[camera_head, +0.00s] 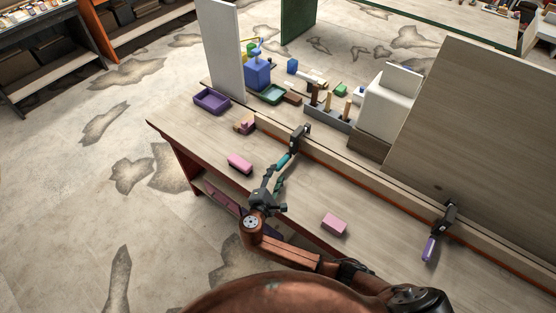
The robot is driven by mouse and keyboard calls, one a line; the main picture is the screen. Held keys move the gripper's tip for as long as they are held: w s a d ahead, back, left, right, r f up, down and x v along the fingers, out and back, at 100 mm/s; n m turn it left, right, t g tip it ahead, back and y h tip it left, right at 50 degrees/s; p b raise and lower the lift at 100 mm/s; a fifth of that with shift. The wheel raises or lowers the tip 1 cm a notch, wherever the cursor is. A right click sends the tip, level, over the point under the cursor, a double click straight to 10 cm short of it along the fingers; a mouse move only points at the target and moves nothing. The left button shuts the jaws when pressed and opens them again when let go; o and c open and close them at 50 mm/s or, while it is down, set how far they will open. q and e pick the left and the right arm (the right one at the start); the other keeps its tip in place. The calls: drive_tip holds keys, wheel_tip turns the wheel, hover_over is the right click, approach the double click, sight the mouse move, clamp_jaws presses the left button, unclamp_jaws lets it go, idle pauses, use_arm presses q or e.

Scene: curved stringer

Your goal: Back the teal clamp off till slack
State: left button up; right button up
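The teal clamp (284,160) has a dark head (301,134) on the long curved wooden strip (330,158), and its teal handle points down toward the front of the bench. My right gripper (277,174) comes up from below, with its fingers at the lower end of the teal handle. The fingers partly hide that end, and I cannot tell whether they grip it or only stand around it. My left gripper is not in view.
A purple-handled clamp (430,248) sits farther right on the strip. Pink blocks (240,163) (334,224) lie on the bench (200,134) on either side of my gripper. A purple tray (211,101), a tall pale panel (221,45) and a peg rack (328,113) stand behind.

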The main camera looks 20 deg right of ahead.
sight(279, 169)
drive_tip(key=x, duration=0.5)
drive_tip(key=shift+w+d, duration=0.2)
drive_tip(key=shift+w, duration=0.15)
drive_tip(key=shift+w+d, duration=0.2)
drive_tip(key=shift+w, duration=0.1)
drive_tip(key=shift+w+d, duration=0.1)
drive_tip(key=shift+d, duration=0.05)
drive_tip(key=shift+w+f, duration=0.1)
drive_tip(key=c, duration=1)
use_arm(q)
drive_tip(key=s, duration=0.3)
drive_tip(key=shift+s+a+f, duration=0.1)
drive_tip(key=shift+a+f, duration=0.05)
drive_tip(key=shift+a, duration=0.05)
use_arm(e)
clamp_jaws()
